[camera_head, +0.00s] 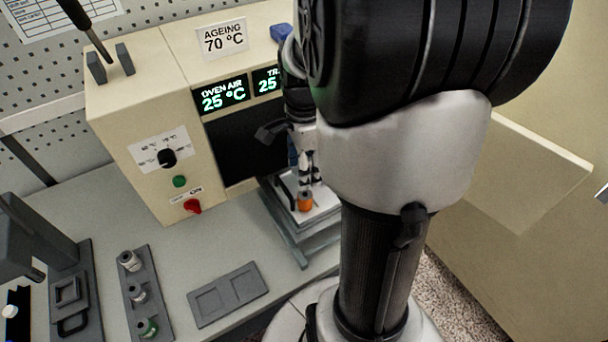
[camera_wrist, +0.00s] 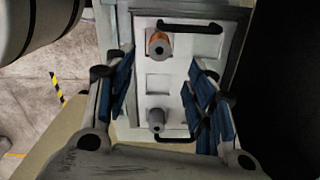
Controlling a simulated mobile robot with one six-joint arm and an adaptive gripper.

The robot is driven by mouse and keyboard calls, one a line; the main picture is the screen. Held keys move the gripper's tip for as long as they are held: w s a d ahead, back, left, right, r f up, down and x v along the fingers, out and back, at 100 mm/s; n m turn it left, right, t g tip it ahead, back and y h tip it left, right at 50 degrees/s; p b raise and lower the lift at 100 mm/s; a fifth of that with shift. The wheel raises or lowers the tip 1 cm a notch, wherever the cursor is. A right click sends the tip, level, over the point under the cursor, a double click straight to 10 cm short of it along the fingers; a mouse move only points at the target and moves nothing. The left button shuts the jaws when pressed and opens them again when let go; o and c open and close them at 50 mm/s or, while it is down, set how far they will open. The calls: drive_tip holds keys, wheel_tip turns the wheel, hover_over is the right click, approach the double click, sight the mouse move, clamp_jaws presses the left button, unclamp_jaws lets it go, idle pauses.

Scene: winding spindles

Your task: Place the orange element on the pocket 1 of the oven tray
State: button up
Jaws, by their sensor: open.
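The orange element (camera_head: 305,202) stands on the light oven tray (camera_head: 322,205) in front of the oven. In the wrist view the orange element (camera_wrist: 157,38) has a grey stem and stands at the top end of the oven tray (camera_wrist: 190,75), beside a black handle. A grey element (camera_wrist: 156,119) stands at the tray's bottom end, and a square empty pocket (camera_wrist: 158,85) lies between them. My open gripper (camera_wrist: 162,62) has blue-padded fingers on either side of the tray's middle, touching neither element. In the head view my gripper (camera_head: 303,168) is partly hidden by my arm.
The oven (camera_head: 150,110) stands behind the tray, its opening dark. A grey rack (camera_head: 140,295) with several spindles and a flat empty two-pocket plate (camera_head: 228,294) lie on the bench to the left. A pale panel (camera_head: 520,175) is at the right.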

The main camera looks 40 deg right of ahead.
drive_tip(key=s+a+r+n+t, duration=0.1)
drive_tip(key=s+a+r+n, duration=0.2)
drive_tip(key=a+n, duration=0.3)
drive_tip(key=s+a+r+n+t, duration=0.2)
drive_tip(key=s+a+r+n, duration=0.1)
drive_tip(key=a+n, duration=0.4)
drive_tip(key=s+a+r+n+t, duration=0.1)
drive_tip(key=s+a+r+n, duration=0.2)
drive_tip(key=a+n, duration=0.4)
drive_tip(key=r+n, duration=0.1)
drive_tip(key=n, duration=0.2)
drive_tip(key=shift+s+r+t, duration=0.15)
drive_tip(key=shift+s+t, duration=0.1)
drive_tip(key=shift+t, duration=0.05)
